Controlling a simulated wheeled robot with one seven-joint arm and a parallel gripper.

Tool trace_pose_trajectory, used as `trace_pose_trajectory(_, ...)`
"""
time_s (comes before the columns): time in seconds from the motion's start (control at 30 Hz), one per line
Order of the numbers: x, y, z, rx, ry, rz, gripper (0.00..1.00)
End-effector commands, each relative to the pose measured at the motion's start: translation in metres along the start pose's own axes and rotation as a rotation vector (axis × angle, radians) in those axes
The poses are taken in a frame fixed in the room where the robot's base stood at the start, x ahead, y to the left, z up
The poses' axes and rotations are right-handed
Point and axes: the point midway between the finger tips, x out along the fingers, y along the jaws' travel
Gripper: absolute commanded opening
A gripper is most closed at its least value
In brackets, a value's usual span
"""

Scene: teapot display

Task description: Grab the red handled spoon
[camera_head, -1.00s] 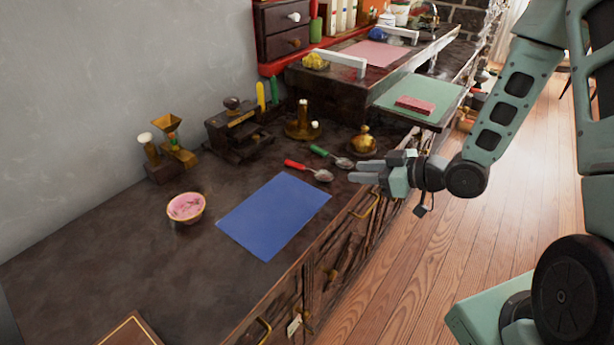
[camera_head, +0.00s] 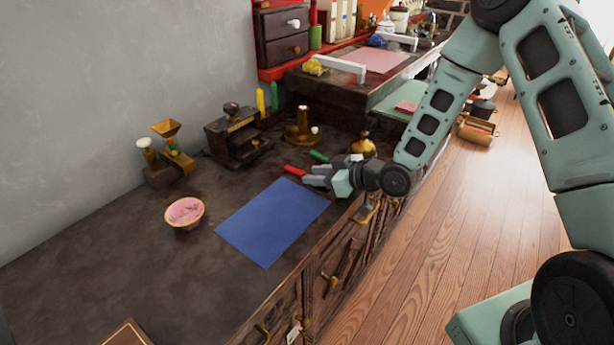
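The red handled spoon (camera_head: 294,170) lies on the dark countertop beyond the blue mat's far edge. Only its red handle shows clearly; its bowl end is hidden behind my gripper. My gripper (camera_head: 312,175) is low over the counter at the spoon's bowl end, pointing left, with its fingers apart. I cannot tell whether the fingers touch the spoon. A green handled spoon (camera_head: 318,156) lies just behind, with its bowl end mostly hidden by my gripper.
The blue mat (camera_head: 272,222) lies in front of my gripper. A pink bowl (camera_head: 184,212) stands to the left. A brass candle holder (camera_head: 303,132) and a gold pot (camera_head: 363,147) stand behind the spoons. The counter's front edge runs below my arm.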

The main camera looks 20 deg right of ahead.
Motion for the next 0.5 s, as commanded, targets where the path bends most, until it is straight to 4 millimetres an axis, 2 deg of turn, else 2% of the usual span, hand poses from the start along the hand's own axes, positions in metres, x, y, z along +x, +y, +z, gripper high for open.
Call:
trace_pose_trajectory(0.17, 0.0004, 0.0001, -0.0002, 0.000, 0.000, 0.000, 0.31)
trace_pose_trajectory(0.2, 0.0003, 0.0001, -0.0002, 0.000, 0.000, 0.000, 0.25)
trace_pose_trajectory(0.3, 0.0002, 0.0001, -0.0001, 0.000, 0.000, 0.000, 0.00)
trace_pose_trajectory(0.5, -0.0001, 0.0001, 0.0008, 0.001, -0.002, 0.000, 0.00)
